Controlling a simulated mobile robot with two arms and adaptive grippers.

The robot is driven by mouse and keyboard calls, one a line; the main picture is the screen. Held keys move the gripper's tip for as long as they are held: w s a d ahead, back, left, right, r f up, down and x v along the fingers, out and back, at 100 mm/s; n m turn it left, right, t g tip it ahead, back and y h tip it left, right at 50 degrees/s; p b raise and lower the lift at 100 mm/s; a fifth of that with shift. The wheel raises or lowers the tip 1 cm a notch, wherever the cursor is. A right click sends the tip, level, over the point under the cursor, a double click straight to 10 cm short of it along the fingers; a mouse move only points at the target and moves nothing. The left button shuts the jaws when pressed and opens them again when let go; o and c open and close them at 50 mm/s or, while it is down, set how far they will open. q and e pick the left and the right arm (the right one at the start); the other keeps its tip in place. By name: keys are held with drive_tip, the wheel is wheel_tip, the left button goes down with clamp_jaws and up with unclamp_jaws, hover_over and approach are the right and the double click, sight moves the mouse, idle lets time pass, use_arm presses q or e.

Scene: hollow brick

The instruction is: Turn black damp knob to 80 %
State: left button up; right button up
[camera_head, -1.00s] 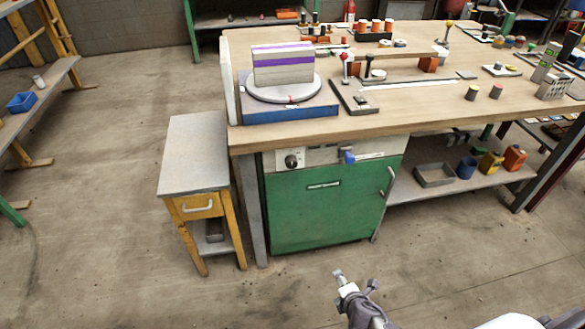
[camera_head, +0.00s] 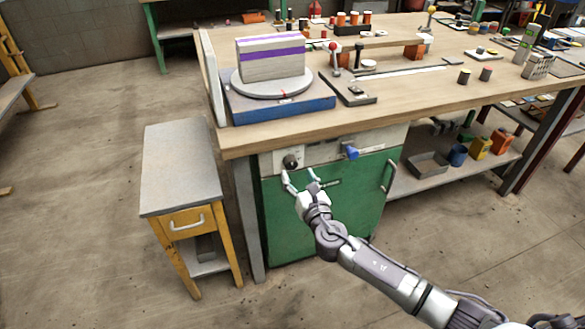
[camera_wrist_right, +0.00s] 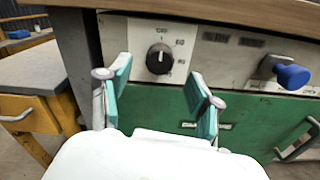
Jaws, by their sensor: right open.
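The black knob (camera_head: 290,162) sits on the pale panel under the workbench top, above the green door. In the right wrist view the black knob (camera_wrist_right: 160,58) shows a white pointer mark and a printed dial with numbers around it; the exact setting is too small to read surely. My right gripper (camera_head: 299,178) is just in front of and slightly below the knob. In the wrist view its two fingers (camera_wrist_right: 158,85) are spread, one on each side of the knob's place in the picture, with nothing between them. My left gripper is not in view.
A blue handle (camera_head: 351,152) sticks out of the panel to the right of the knob. The green door (camera_head: 350,200) is below. A small table with a yellow drawer (camera_head: 186,223) stands to the left. The bench top (camera_head: 260,140) overhangs the panel.

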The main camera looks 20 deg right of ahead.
sight(292, 166)
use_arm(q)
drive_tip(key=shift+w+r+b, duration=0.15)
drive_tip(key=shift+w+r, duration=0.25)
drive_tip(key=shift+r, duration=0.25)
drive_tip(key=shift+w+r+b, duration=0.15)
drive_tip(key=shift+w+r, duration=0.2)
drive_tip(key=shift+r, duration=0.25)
use_arm(e)
drive_tip(key=shift+w, duration=2.3)
drive_tip(key=c, duration=1.1)
drive_tip(key=shift+c, duration=0.2)
